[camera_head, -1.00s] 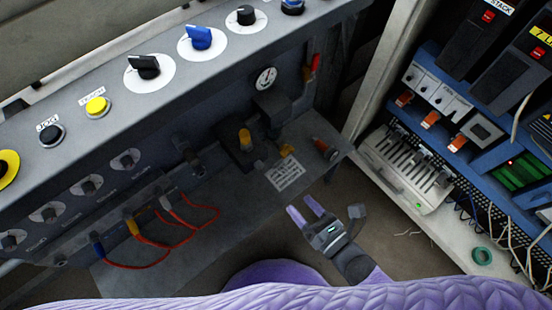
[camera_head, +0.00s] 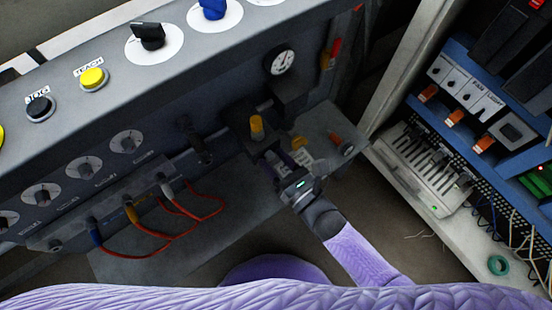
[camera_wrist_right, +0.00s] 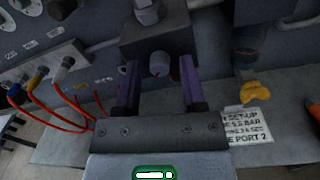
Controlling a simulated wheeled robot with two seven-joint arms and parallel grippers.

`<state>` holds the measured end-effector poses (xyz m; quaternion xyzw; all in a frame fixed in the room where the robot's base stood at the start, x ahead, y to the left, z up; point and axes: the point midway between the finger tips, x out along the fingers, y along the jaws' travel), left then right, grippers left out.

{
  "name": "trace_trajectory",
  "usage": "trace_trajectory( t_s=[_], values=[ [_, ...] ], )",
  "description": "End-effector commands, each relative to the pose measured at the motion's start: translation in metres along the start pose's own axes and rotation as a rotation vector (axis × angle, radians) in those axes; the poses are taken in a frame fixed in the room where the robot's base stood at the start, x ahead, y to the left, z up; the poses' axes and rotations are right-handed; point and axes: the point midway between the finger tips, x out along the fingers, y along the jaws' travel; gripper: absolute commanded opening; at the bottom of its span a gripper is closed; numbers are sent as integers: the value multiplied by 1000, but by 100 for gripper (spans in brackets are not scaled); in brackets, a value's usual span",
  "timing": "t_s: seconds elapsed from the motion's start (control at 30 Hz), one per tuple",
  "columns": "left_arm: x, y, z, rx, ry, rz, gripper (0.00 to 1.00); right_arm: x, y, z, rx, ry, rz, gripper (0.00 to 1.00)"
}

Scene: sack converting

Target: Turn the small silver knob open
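A small silver-grey knob (camera_wrist_right: 159,63) sits on the front of a dark valve block (camera_wrist_right: 182,38) in the right wrist view. My right gripper (camera_wrist_right: 159,76) is open, with one purple finger on each side of the knob. A gap shows between the knob and each finger; I cannot tell how far the fingertips reach along it. In the head view the right gripper (camera_head: 282,163) is just below the block, which carries a yellow-orange cap (camera_head: 256,127). The knob is hard to make out there. My left gripper is not in view.
A gauge (camera_head: 281,61) is above and right of the block. A yellow part (camera_wrist_right: 255,91) and a printed label (camera_wrist_right: 248,126) lie to its right. Red hoses (camera_head: 160,240) hang at the left. An open electrical cabinet (camera_head: 480,130) stands at the right.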

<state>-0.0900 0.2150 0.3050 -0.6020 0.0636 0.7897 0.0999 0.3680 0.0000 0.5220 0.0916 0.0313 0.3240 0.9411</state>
Motion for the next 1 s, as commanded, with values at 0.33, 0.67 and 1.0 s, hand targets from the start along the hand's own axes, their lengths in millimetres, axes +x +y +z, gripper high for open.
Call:
trace_trajectory(
  t_s=[0.33, 0.67, 1.0],
  values=[
    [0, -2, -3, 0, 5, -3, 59, 0, 0, 0, 0, 1, 0, 0],
    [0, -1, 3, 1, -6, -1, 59, -1, 0, -1, 42, 0, 0, 0],
    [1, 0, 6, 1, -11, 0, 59, 0, 0, -1, 285, -7, 0, 0]
  ],
)
